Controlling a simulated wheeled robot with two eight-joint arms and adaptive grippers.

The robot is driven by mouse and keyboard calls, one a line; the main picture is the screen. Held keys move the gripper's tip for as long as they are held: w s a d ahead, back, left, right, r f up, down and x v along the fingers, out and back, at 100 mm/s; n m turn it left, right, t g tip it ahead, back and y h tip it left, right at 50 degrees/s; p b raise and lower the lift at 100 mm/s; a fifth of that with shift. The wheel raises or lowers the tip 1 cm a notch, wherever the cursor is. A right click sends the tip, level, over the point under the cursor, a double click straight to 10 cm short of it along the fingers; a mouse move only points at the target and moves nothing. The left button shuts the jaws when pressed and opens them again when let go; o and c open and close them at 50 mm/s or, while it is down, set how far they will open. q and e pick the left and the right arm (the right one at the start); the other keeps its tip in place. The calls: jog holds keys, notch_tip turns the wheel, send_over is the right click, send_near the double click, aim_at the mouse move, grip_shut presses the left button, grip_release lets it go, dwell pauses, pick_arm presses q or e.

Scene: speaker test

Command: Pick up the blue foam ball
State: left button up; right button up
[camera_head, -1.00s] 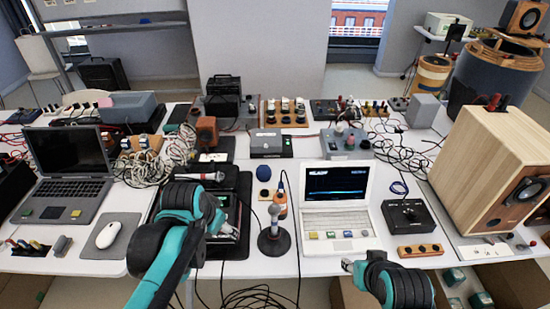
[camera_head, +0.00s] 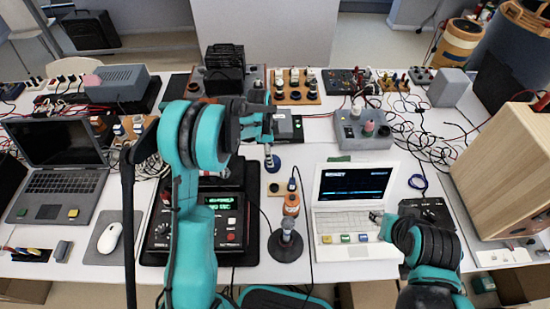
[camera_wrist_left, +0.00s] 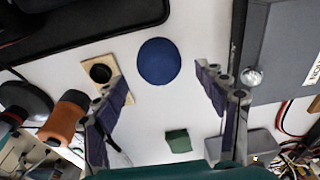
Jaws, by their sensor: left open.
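The blue foam ball (camera_head: 273,163) rests on the white table, right of a black tray and in front of a grey box. In the left wrist view the ball (camera_wrist_left: 159,61) shows whole, as a round blue shape. My left gripper (camera_head: 268,148) is by the ball in the head view. In the left wrist view its two fingers (camera_wrist_left: 163,85) are open and apart, with the ball between and beyond their tips and nothing held. My right gripper (camera_head: 377,217) is over the front of the white laptop, small and partly hidden by its arm; its jaws are unclear.
A small green block (camera_wrist_left: 178,141), the white laptop (camera_head: 350,190) and the black tray (camera_wrist_left: 90,22) are nearby.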

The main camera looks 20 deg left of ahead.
pick_arm(q)
jog(key=f+b, duration=0.1)
jog(key=f, duration=0.1)
jog(key=f+b, duration=0.1)
jog(key=f, duration=0.1)
jog(key=d+f, duration=0.1)
jog(key=f, duration=0.1)
jog(key=shift+f+b, duration=0.2)
jog(key=shift+b, duration=0.2)
jog(key=shift+a+r, duration=0.1)
jog(key=shift+c, duration=1.3)
jog(key=c, duration=0.6)
